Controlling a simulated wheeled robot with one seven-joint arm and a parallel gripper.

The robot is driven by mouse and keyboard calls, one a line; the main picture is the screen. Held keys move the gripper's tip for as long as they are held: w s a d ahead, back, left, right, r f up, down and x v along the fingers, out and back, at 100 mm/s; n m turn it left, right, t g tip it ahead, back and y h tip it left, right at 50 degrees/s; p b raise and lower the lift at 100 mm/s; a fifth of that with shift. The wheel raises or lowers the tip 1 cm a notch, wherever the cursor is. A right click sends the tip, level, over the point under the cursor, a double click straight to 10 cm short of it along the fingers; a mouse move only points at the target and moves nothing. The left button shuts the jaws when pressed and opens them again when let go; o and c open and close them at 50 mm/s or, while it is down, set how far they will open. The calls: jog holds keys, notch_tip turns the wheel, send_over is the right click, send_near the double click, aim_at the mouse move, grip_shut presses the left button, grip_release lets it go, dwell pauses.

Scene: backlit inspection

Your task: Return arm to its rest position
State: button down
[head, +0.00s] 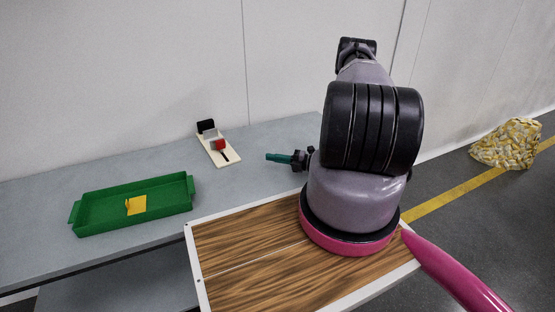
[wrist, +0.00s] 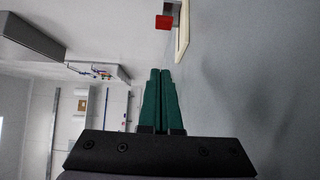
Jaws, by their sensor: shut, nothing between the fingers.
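My arm rises from its mount on the wooden deck in the head view. My gripper (head: 268,157) reaches out to the left of the arm, over the grey table, with green fingers pointing left. In the wrist view my gripper (wrist: 160,73) shows its two green fingers together, shut, with nothing between them. Part of the wrist is hidden behind the arm in the head view.
A green tray (head: 88,228) with a yellow item (head: 138,205) in it sits on the grey table (head: 60,189). A cream board (head: 232,161) with a red block (head: 218,145) stands near the wall. A yellow-and-white patterned heap (head: 508,143) lies on the floor at right.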

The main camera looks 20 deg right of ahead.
jog(key=shift+v, duration=0.85)
jog(key=s+a+r+n+g+h, duration=0.1)
jog(key=a+r+n+g, duration=0.25)
jog(key=r+n, duration=0.55)
jog(key=s+a+r+n+g+h, duration=0.1)
jog(key=a+r+n+g, duration=0.4)
jog(key=r, duration=0.8)
jog(key=s+a+r+n+g+h, duration=0.1)
jog(key=r+n+g, duration=0.2)
jog(key=r+n, duration=0.6)
jog(key=s+a+r+n+t+h, duration=0.1)
jog(key=s+r+n+t+h, duration=0.6)
jog(key=s+r+n, duration=0.9)
jog(key=shift+s+a+r+n+h, duration=0.35)
jog(key=shift+s+r+h, duration=0.65)
jog(key=shift+s+r, duration=1.5)
jog(key=shift+w+r, duration=0.45)
jog(key=shift+w, duration=0.05)
